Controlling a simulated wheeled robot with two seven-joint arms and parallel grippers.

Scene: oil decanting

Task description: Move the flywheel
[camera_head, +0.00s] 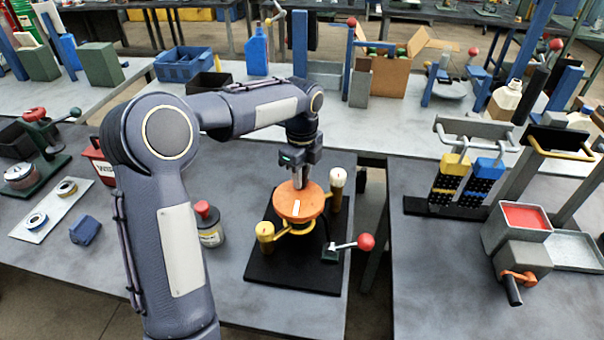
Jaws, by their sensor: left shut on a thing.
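The flywheel looks to be the orange disc (288,208) with a small white mark on its top. It is at a fixture on a black base plate (290,272), over a yellow bracket; I cannot tell whether it rests there or hangs just above. My left gripper (298,184) points down at the disc's top and is shut on its middle. The fingertips partly hide what they hold. My right gripper is not in view.
A yellow post (265,235), a white-topped post (337,180) and a red-knobbed lever (365,241) stand around the disc. A red-capped bottle (208,224) is left of the plate. A gap separates this table from the right one.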

